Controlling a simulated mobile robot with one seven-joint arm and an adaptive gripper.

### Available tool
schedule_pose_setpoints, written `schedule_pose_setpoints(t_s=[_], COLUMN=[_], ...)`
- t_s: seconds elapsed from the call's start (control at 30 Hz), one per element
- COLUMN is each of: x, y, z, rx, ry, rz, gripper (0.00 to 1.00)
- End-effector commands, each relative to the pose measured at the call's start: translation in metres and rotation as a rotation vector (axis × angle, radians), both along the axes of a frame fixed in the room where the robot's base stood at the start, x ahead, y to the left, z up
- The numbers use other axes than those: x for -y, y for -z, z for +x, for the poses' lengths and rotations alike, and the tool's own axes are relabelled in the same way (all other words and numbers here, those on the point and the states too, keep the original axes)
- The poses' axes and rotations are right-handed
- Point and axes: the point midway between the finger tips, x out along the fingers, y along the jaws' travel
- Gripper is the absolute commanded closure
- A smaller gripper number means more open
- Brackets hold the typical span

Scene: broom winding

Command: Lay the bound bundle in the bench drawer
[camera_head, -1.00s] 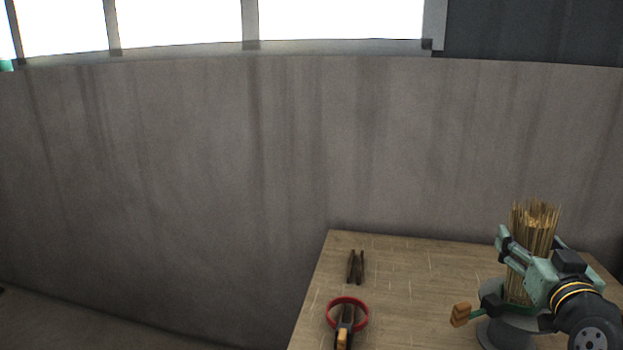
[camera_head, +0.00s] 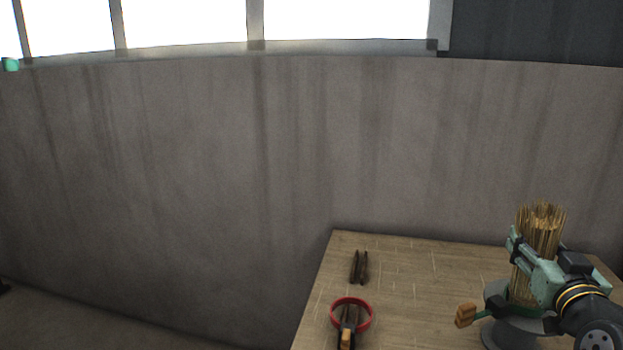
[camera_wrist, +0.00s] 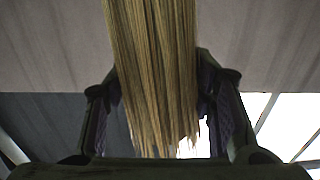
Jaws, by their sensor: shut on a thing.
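The straw bundle (camera_head: 540,227) stands upright at the right of the bench in the head view, in or just above a grey round stand with a green rim (camera_head: 510,333). My gripper (camera_head: 524,262) is shut on the bundle's middle, coming from the right. In the wrist view the straws (camera_wrist: 155,70) run between my two fingers (camera_wrist: 165,115). The binding is hidden or too small to tell. Whether the bundle's foot still touches the stand cannot be seen. The drawer is not in view.
An orange-handled crank (camera_head: 467,315) juts left from the stand. The bench middle is clear. A grey wall (camera_head: 200,180) stands behind.

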Motion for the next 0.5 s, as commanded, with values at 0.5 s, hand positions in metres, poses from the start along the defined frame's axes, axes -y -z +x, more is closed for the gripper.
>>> schedule_pose_setpoints(t_s=[0.5], x=[0.000], y=[-0.015], z=[0.000], rx=[0.001], ry=[-0.001], rz=[0.000], gripper=[0.79])
